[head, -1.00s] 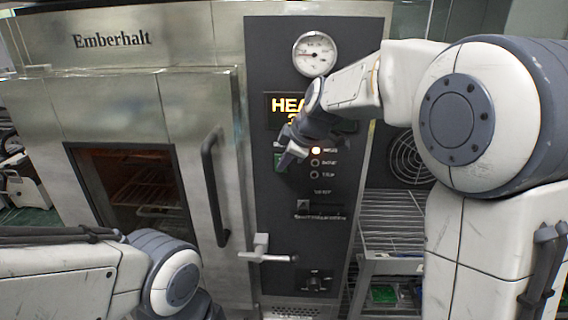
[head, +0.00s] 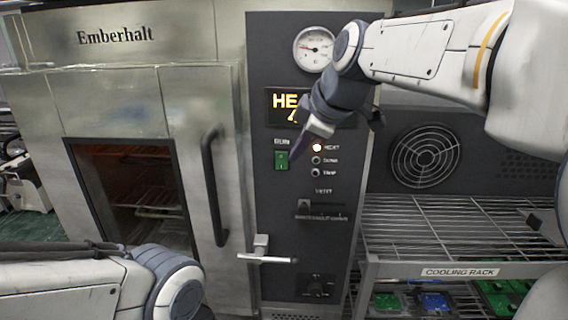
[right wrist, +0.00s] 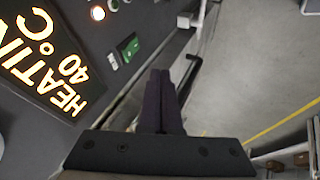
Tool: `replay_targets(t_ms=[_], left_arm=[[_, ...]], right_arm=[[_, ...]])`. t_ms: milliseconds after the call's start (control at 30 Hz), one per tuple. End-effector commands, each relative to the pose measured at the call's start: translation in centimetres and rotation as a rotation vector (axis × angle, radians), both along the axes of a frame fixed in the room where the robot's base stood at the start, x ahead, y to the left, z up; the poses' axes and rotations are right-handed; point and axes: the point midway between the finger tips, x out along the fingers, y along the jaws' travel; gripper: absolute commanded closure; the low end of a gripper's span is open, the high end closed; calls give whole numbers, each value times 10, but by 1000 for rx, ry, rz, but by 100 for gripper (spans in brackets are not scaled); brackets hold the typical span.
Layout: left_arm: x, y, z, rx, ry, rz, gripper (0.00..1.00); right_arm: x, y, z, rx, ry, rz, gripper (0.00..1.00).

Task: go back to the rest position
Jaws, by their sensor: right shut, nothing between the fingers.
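My right gripper (head: 303,146) hangs in front of the dark control panel (head: 268,222), just right of the green switch (head: 282,160). Its fingers are together and empty, as the right wrist view shows too (right wrist: 163,78). The gripper and wrist hide part of the lit display (head: 286,102). In the right wrist view the display (right wrist: 42,55) reads HEATING 40°C, and the green switch (right wrist: 131,48) stands clear of the fingertips. The top lamp (head: 317,147) glows. My left arm comes in at the bottom left; its gripper is out of view.
The oven door (head: 100,100) with its bar handle (head: 211,185) is closed. A lever latch (head: 262,252) sticks out beside the panel. A wire cooling rack (head: 425,225) stands at the right, with green and blue boards below.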

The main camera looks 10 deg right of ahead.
Motion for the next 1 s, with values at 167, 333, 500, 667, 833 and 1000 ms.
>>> replay_targets(t_ms=[167, 333, 500, 667, 833, 1000], left_arm=[[0, 0, -2, 0, 0, 0, 50], [0, 0, -2, 0, 0, 0, 50], [0, 0, -2, 0, 0, 0, 50], [0, 0, -2, 0, 0, 0, 50], [0, 0, -2, 0, 0, 0, 50], [0, 0, -2, 0, 0, 0, 50]], right_arm=[[-6, -2, 7, -1, 0, 0, 100], [-6, -1, 7, -1, 1, 2, 100], [-8, 2, 4, 4, 9, 1, 100], [-35, 33, -33, 60, 122, -41, 100], [-112, 80, -112, 117, 370, -179, 100], [-200, 93, -181, 91, 570, -357, 100]])
